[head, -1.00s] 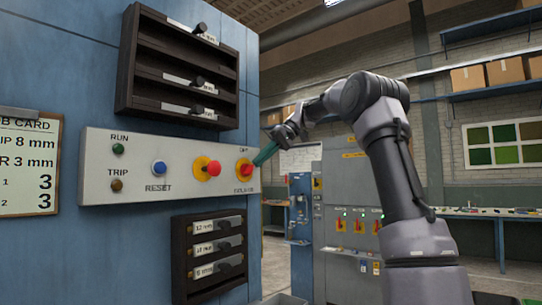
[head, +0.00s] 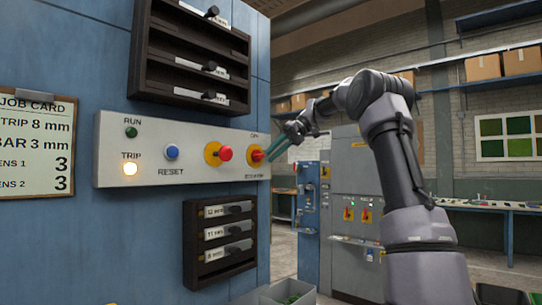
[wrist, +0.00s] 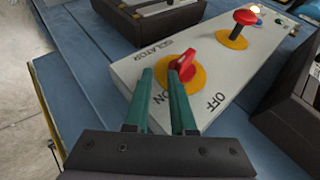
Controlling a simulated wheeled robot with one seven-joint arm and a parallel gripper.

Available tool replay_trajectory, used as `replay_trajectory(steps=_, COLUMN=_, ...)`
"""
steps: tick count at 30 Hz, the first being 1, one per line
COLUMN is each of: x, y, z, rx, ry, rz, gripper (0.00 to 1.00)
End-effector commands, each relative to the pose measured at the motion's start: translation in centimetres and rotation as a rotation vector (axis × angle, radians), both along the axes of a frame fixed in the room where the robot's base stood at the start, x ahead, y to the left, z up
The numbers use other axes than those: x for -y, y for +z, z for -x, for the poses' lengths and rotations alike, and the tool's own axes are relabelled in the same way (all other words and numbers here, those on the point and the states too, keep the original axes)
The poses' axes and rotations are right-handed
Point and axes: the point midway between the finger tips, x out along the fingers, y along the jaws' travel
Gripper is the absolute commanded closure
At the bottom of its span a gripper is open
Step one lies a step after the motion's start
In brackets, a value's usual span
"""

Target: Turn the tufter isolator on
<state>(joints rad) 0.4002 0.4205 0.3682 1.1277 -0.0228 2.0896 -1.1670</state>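The tufter isolator (head: 257,155) is a red rotary knob on a yellow disc at the right end of the grey control panel (head: 205,186). In the wrist view, the red knob (wrist: 183,66) is just at my right fingertip, with ON and OFF printed beside the disc. My gripper (wrist: 160,72) has two green fingers, apart, with nothing clearly held between them. The gripper also shows at the isolator in the head view (head: 278,148). Whether the right finger touches the knob, and the knob's exact angle, I cannot tell. The TRIP lamp (head: 130,169) glows amber; the RUN lamp (head: 131,132) is dark.
A red mushroom button (head: 225,153) and blue RESET button (head: 172,152) sit left of the isolator. Dark racks (head: 190,100) project above and below the panel. A grey bin (head: 270,297) stands below. A grey cabinet (head: 357,190) stands behind my arm.

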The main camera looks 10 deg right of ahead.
Motion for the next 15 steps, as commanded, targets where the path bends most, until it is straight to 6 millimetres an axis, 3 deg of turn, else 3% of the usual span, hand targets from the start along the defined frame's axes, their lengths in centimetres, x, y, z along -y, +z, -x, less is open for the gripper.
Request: replay_trajectory(steps=15, x=3.8, y=-0.1, z=-0.9, rx=0.000, ry=-0.005, rz=-0.001, gripper=0.55)
